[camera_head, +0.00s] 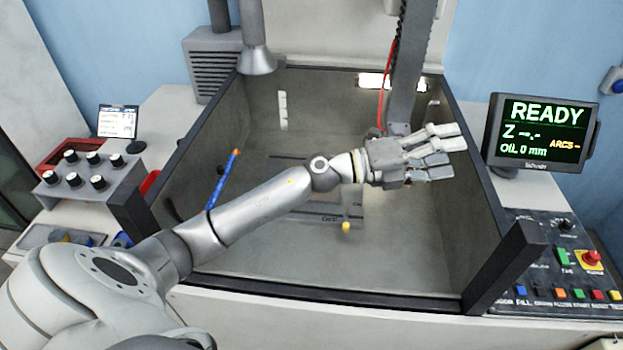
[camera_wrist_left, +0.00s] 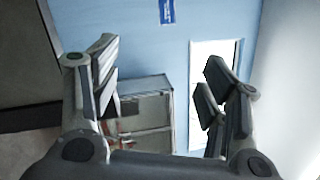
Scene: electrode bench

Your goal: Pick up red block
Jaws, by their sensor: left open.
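I cannot make out a clear red block in either view. A small red shape (camera_head: 148,183) shows at the left outer side of the tank, partly hidden, and I cannot tell what it is. My left arm reaches across the open tank (camera_head: 420,235). My left gripper (camera_head: 444,154) is above the tank's right part, pointing right, with its fingers apart and nothing between them. In the left wrist view the gripper (camera_wrist_left: 163,88) is also open and empty, facing a blue wall and a grey cabinet. My right gripper is not in view.
A monitor reading READY (camera_head: 541,130) stands close to the right of the gripper. A button panel (camera_head: 549,265) is below it. A grey column (camera_head: 406,70) rises behind the gripper. A knob box (camera_head: 88,180) and a red tray (camera_head: 64,152) are at left.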

